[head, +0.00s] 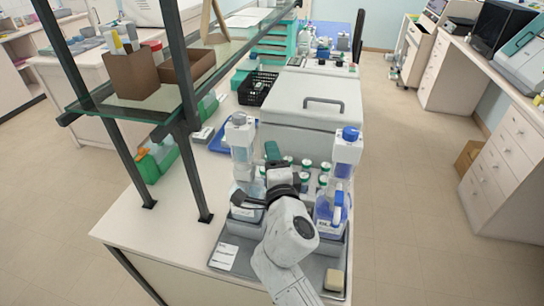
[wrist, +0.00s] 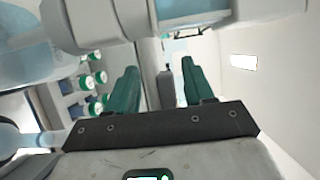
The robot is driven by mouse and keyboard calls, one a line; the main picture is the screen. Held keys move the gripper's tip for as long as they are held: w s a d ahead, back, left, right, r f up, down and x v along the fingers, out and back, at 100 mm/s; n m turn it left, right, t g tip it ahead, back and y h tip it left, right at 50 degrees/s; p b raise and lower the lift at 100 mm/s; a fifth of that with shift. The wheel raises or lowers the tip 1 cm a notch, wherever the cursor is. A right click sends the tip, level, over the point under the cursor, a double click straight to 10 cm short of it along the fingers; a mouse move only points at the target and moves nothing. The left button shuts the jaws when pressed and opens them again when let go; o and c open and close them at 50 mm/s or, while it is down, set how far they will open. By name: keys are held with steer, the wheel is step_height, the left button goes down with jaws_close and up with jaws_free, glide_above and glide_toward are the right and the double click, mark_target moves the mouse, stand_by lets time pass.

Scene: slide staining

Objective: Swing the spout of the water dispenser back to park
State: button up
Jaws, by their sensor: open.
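Two dispensers stand on a grey tray (head: 225,262). The left one (head: 240,135) has a grey cap and a clear, pale blue body, and looks like the water dispenser. The right one (head: 347,150) has a blue cap and blue contents. My gripper (head: 272,152) is between them, close to the left one, with its green fingers pointing away. In the wrist view my gripper (wrist: 160,88) is open, with a small grey part (wrist: 166,88) seen between the fingers. A white and pale blue dispenser part (wrist: 185,15) crosses the top; I cannot tell whether it is the spout.
Several green-capped bottles (head: 307,164) stand behind my gripper; they also show at left in the wrist view (wrist: 98,79). A white box with a handle (head: 310,115) is behind them. A shelf post (head: 190,165) rises at left. A beige block (head: 334,280) lies at the tray's front right.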

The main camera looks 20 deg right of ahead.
steer(key=shift+c, duration=0.2)
jaws_close()
stand_by(0.3)
